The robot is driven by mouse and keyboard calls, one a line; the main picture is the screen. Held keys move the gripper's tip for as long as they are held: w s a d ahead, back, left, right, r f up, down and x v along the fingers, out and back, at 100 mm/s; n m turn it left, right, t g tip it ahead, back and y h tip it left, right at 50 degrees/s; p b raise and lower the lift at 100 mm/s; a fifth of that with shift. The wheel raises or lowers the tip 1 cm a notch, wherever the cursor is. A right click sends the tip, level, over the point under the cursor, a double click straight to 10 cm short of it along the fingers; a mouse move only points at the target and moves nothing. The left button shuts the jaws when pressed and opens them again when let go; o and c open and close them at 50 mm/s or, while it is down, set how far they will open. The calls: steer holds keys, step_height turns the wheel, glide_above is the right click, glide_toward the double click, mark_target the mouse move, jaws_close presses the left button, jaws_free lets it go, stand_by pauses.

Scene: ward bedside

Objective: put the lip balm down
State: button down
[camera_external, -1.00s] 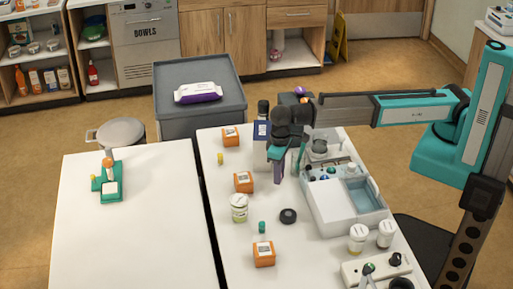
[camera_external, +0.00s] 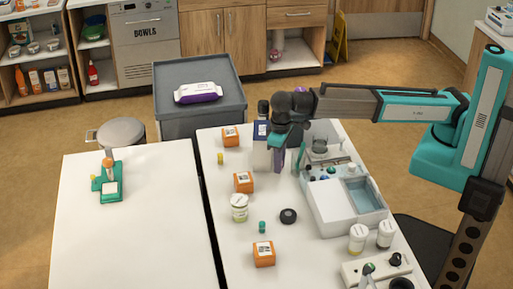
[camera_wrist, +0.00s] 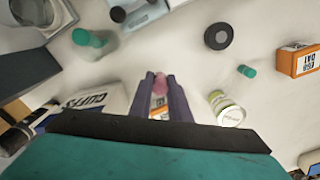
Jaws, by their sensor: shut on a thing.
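My gripper (camera_wrist: 160,84) is shut on a small pink item, seen end-on between the fingertips in the wrist view, which I take to be the lip balm (camera_wrist: 160,83). Most of it is hidden by the fingers. In the outside view my gripper (camera_external: 278,162) points down over the right-hand white table (camera_external: 230,271), between the cuffs box and the white organiser. The lip balm cannot be made out there.
The cuffs box (camera_wrist: 95,105) stands close beside the fingers. A labelled tub (camera_external: 239,208), a black puck (camera_external: 288,216), a teal-capped item (camera_external: 262,227) and orange boxes (camera_external: 264,254) surround bare tabletop. The white organiser (camera_external: 318,218) is to the right.

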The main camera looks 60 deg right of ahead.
steer(key=d+r+n+p, duration=0.4)
steer(key=d+r+p, duration=0.1)
steer(key=d, duration=0.5)
steer(key=w+d+r+n+p, duration=0.1)
steer(key=d+r+n+p, duration=0.3)
steer(key=d, duration=0.6)
steer(key=shift+w+d+r+p, duration=0.25)
steer(key=shift+r+p, duration=0.4)
steer(key=shift+p, duration=0.15)
steer(key=b, duration=0.4)
glide_above(263, 127)
steer(key=shift+f, duration=0.75)
